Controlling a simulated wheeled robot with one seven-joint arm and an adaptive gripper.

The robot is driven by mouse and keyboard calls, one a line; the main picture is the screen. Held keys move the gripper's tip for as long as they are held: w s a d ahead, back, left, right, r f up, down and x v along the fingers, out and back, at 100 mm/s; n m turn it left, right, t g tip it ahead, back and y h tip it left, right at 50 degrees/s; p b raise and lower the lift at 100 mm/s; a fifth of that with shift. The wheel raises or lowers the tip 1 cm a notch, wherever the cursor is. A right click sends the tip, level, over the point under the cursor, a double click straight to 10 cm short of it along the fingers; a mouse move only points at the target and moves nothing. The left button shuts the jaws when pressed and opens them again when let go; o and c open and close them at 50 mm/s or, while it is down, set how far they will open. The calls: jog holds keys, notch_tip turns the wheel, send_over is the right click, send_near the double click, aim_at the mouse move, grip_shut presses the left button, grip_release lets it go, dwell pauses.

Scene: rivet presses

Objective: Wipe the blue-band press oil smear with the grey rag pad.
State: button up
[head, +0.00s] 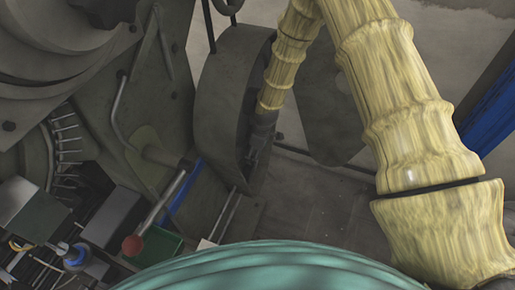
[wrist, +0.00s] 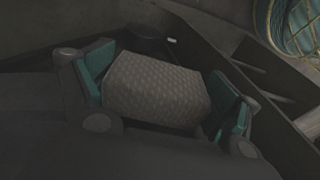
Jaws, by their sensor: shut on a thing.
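The grey rag pad (wrist: 152,92) is a pale, textured block in the wrist view. My gripper (wrist: 162,88) is shut on it, with one teal-lined finger at each end. In the head view my gripper (head: 258,146) is small and dark, beside a large round dark housing (head: 222,100); the pad cannot be made out there. A blue strip (head: 181,193) lies left of the housing, near a lever with a red knob (head: 132,245). I cannot tell whether this strip is the press's blue band. No oil smear can be made out in either view.
Several boxes and loose small parts crowd the lower left, with a green tray (head: 163,243) near the lever. A large dark machine (head: 60,50) fills the upper left. Grey floor (head: 315,200) shows right of the housing. A blue upright (head: 490,115) stands at far right.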

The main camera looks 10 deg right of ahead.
aim_at(252, 157)
jog(key=shift+s+a+p, duration=0.35)
jog(key=shift+s+a, duration=0.75)
jog(key=shift+s, duration=0.1)
jog(key=shift+r+p, duration=0.5)
jog(key=shift+r, duration=0.35)
jog(key=shift+w+d+r, duration=0.1)
jog(key=shift+w+d, duration=0.4)
jog(key=shift+w, duration=0.1)
jog(key=shift+w+d+f+b, duration=0.2)
jog(key=shift+w+d+b, duration=0.25)
jog(key=shift+w+d, duration=1.25)
jog(key=w, duration=0.1)
jog(key=w+d, duration=0.1)
jog(key=w, duration=0.1)
jog(key=shift+b, duration=0.35)
